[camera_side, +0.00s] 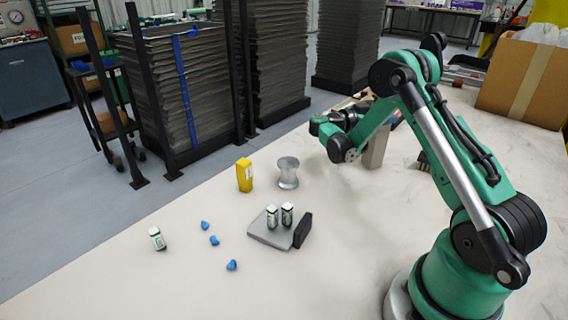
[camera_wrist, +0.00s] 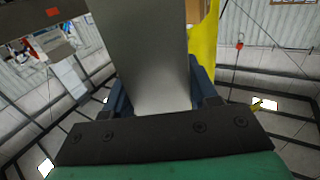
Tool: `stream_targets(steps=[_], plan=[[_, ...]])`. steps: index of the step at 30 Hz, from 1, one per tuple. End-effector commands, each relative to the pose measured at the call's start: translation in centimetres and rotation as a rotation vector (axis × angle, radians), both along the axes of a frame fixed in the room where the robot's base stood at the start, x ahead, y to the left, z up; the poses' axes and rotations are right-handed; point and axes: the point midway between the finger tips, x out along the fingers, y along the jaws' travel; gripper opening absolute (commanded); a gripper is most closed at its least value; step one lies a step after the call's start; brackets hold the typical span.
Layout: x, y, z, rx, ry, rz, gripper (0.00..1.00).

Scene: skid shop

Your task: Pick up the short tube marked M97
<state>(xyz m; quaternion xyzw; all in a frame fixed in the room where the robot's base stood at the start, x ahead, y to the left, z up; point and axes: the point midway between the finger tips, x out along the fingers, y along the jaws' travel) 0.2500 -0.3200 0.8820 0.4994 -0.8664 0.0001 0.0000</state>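Three short white tubes with dark green markings show in the side view. One tube (camera_side: 157,238) is by itself on the table at the left, slightly tilted. A second tube (camera_side: 272,217) and a third tube (camera_side: 287,215) stand side by side on a grey plate (camera_side: 268,238). The lettering is too small to read, so I cannot tell which is M97. My gripper (camera_side: 322,126) is raised well above and behind the tubes, away from all of them. In the wrist view a grey slab blocks the space between the dark blue fingers; no tube shows there.
A black upright block (camera_side: 302,231) stands at the plate's right edge. A grey spool (camera_side: 288,172) and a yellow block (camera_side: 244,175) stand behind. Several blue pieces (camera_side: 214,240) lie between the plate and the lone tube. A cardboard box (camera_side: 522,83) is at the back right. The front table is clear.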

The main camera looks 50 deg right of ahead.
Motion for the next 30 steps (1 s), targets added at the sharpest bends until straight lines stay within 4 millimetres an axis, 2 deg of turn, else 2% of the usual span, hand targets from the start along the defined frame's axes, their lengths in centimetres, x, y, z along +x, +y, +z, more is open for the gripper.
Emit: stream_targets(steps=[1,3,4,30], plan=[[0.01,0.01,0.0,0.0,0.0,0.0,0.24],[0.01,0.01,0.0,0.0,0.0,0.0,0.04],[0.01,0.02,0.0,0.0,0.0,0.0,0.0],[0.02,0.01,0.0,0.0,0.0,0.0,0.0]])
